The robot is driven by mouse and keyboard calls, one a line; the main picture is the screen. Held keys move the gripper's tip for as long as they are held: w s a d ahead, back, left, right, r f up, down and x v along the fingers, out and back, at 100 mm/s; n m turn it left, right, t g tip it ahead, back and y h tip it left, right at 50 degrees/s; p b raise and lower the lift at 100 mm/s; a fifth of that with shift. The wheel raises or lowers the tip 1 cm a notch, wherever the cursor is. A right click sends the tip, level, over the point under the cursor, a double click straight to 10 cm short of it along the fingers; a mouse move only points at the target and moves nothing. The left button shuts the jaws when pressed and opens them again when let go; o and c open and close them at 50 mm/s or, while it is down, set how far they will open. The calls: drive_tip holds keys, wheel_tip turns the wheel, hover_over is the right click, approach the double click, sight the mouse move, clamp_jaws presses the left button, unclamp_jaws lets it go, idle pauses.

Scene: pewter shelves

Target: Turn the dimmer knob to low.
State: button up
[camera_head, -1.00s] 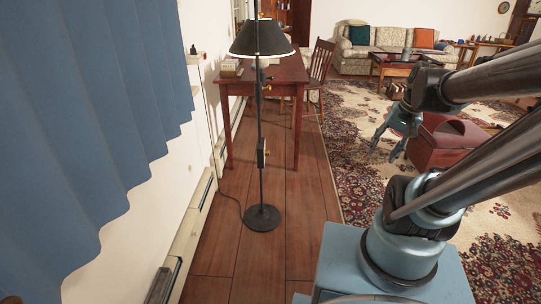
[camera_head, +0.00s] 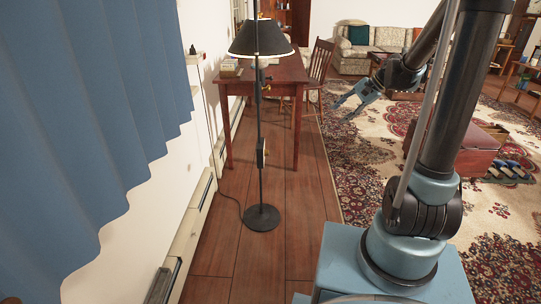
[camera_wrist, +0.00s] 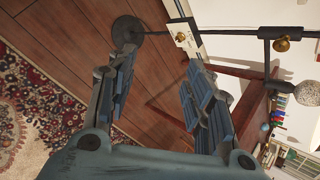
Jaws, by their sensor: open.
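A black floor lamp (camera_head: 261,185) stands upright on the wood floor. Two brass knobs sit on its pole: an upper one (camera_head: 266,87) and a lower one (camera_head: 264,152). I cannot tell which is the dimmer. In the wrist view a brass knob on a pale plate (camera_wrist: 181,37) and another brass knob (camera_wrist: 282,45) show along the pole. My gripper (camera_head: 343,110) is open and empty, to the right of the lamp and apart from it. Its two spread blue fingers (camera_wrist: 162,62) point toward the pole in the wrist view.
A red-brown table (camera_head: 290,72) and wooden chair (camera_head: 320,65) stand behind the lamp. A blue curtain (camera_head: 90,120) hangs at left. A patterned rug (camera_head: 350,165) lies at right with a red chest (camera_head: 478,152). The floor between lamp and rug is clear.

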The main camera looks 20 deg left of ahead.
drive_tip(key=w+a+f+m+g+y, duration=0.2)
drive_tip(key=w+a+f+m+y, duration=0.25)
drive_tip(key=w+a+f, duration=0.8)
drive_tip(key=m+g+y, duration=0.2)
drive_tip(key=y, duration=0.3)
approach(267, 153)
drive_tip(key=w+x, duration=0.1)
drive_tip(key=x, duration=0.7)
drive_tip(key=shift+a+f, duration=0.3)
drive_tip(key=shift+w, duration=0.15)
